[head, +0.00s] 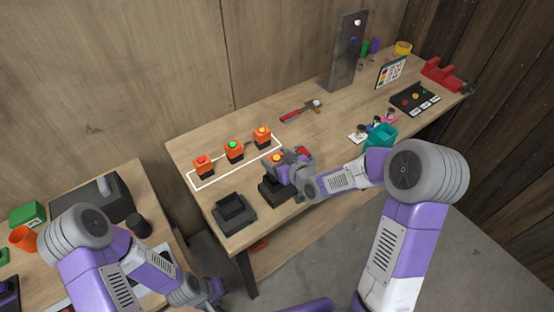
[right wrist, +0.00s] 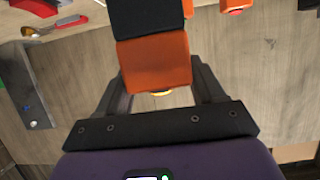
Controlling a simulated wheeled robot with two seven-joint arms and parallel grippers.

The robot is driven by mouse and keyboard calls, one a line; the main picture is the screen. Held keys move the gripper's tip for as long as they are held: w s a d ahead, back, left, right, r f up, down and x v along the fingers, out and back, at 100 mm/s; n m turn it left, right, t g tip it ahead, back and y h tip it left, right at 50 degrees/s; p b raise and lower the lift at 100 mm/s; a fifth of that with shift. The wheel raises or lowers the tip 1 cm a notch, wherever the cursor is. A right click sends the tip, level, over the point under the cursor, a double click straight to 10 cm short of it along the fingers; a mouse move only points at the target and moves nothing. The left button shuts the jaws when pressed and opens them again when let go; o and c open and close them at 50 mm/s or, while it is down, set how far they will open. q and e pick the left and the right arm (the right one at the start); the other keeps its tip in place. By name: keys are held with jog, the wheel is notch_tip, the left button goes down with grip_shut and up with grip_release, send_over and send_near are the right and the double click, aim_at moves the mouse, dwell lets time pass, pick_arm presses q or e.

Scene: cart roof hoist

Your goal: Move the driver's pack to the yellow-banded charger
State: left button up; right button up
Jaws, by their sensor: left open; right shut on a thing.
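My right gripper (head: 287,161) is shut on an orange pack with a yellow top (head: 277,157). In the right wrist view the orange pack (right wrist: 155,62) sits between the two fingers, with a black part at its far end. The held pack is over or just beside a black block-like charger (head: 272,190); I cannot tell whether they touch. A second black charger (head: 234,212) stands to its left. No yellow band shows on either. My left gripper (head: 212,291) is open and empty, low in the head view. I cannot make out the driver.
The middle is partly clear.

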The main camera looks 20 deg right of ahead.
jog(key=shift+r+b, duration=0.1)
jog(key=shift+b, duration=0.25)
dwell(0.6)
jog(key=shift+f+b, duration=2.3)
jog(key=shift+b, duration=0.15)
jog(key=o, duration=1.4)
jog(key=shift+c, duration=0.2)
jog(key=shift+f, duration=0.1)
jog(key=shift+s, duration=0.1)
jog(key=v, duration=0.7)
jog(key=shift+s+d, duration=0.1)
jog(key=shift+s, duration=0.1)
